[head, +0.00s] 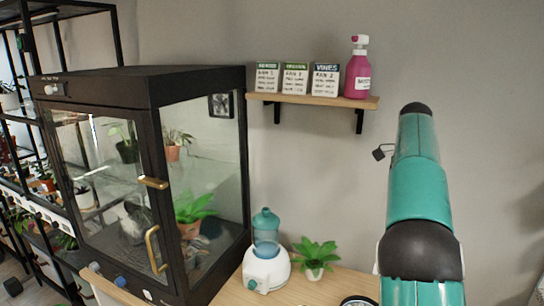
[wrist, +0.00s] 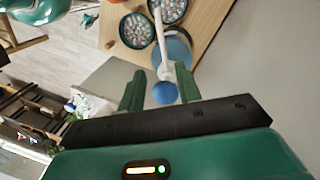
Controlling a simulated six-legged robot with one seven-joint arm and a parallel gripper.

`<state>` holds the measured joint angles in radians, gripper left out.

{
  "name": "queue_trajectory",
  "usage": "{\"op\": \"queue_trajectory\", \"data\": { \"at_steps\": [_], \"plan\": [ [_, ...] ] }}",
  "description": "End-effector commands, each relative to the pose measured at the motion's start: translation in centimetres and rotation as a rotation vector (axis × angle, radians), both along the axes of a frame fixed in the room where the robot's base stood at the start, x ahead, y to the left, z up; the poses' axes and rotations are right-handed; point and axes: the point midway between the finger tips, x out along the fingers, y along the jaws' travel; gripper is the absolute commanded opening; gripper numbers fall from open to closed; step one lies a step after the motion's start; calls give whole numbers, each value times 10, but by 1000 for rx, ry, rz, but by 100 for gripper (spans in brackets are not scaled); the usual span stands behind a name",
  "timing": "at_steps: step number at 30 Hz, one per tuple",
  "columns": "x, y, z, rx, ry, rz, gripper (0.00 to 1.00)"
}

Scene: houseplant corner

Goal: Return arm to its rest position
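My gripper (wrist: 160,70) shows in the wrist view with its two green fingers spread apart. A blue ball-shaped part (wrist: 164,92) with a white rod (wrist: 159,35) appears between the fingers. Gaps show on both sides of it, and it does not look gripped. I cannot tell how far beyond the fingers it lies. In the head view, my teal arm rises at the right, beside the wooden shelf. My gripper cannot be made out there.
A glass cabinet (head: 150,88) stands at left. A wooden shelf (head: 310,100) holds seed cards and a pink bottle (head: 358,70). A blue-and-white humidifier (head: 266,262) and a potted plant (head: 315,255) stand on the table. Pebble trays (wrist: 137,30) show in the wrist view.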

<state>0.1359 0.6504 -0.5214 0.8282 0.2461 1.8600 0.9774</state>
Motion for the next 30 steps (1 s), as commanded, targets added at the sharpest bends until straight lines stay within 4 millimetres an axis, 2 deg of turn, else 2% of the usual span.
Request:
{"op": "queue_trajectory", "data": {
  "at_steps": [1, 6, 11, 16, 23, 30],
  "plan": [
    [-9, 4, 9, 16, -30, 32, 34],
    [-40, 24, 26, 58, -132, 187, 34],
    [-73, 51, 33, 74, -223, 355, 34],
    [-110, 88, 32, 68, -311, 552, 34],
    [-168, 142, 16, 17, -411, 839, 34],
    [-232, 194, -20, -89, -487, 1155, 34]
  ]
}}
